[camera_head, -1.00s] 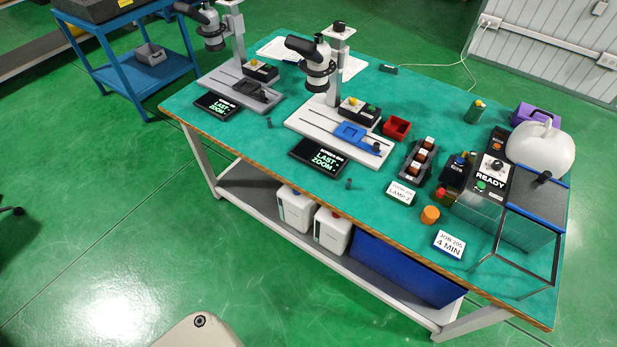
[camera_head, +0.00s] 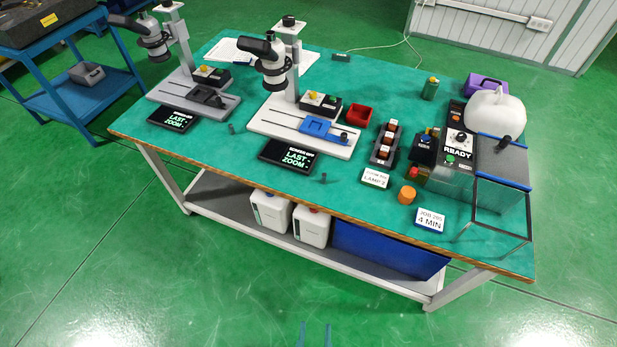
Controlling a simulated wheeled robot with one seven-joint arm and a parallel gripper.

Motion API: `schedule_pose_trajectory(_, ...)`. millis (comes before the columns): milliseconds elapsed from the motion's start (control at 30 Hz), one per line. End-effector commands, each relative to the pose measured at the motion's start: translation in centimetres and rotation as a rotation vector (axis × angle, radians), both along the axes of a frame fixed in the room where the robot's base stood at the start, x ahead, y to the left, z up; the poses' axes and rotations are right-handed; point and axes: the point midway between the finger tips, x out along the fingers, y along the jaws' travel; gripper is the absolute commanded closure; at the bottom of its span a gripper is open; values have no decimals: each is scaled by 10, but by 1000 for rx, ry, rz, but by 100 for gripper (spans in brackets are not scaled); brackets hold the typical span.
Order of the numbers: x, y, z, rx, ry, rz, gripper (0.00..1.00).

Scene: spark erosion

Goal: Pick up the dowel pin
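I cannot make out a dowel pin for certain; at this distance it is too small or hidden. Two small dark upright pieces stand on the green bench top, one right of the left screen (camera_head: 231,128) and one near the front edge right of the middle screen (camera_head: 323,178); I cannot tell what they are. My gripper (camera_head: 314,334) shows at the bottom edge as two blue fingers, apart with only floor between them. It is in front of the bench and away from everything on it.
The bench (camera_head: 210,150) holds two microscopes, the nearer with a blue fixture (camera_head: 317,126), a red bin (camera_head: 358,115), a dark rack (camera_head: 385,143), an orange cylinder (camera_head: 407,195), signs and a clear-walled tank (camera_head: 497,215). A blue cart (camera_head: 105,100) stands left. The floor in front is clear.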

Motion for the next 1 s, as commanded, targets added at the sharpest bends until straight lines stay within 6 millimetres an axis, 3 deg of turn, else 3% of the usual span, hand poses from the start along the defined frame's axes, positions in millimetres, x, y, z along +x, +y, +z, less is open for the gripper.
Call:
schedule_pose_trajectory(300, 93, -13, -42, -23, 53, 2, 66)
schedule_pose_trajectory(500, 160, -19, -55, -30, 97, 6, 66)
schedule_pose_trajectory(767, 248, -21, -50, -27, 153, 21, 66)
schedule_pose_trajectory(1000, 324, -17, -23, -16, 203, 46, 66)
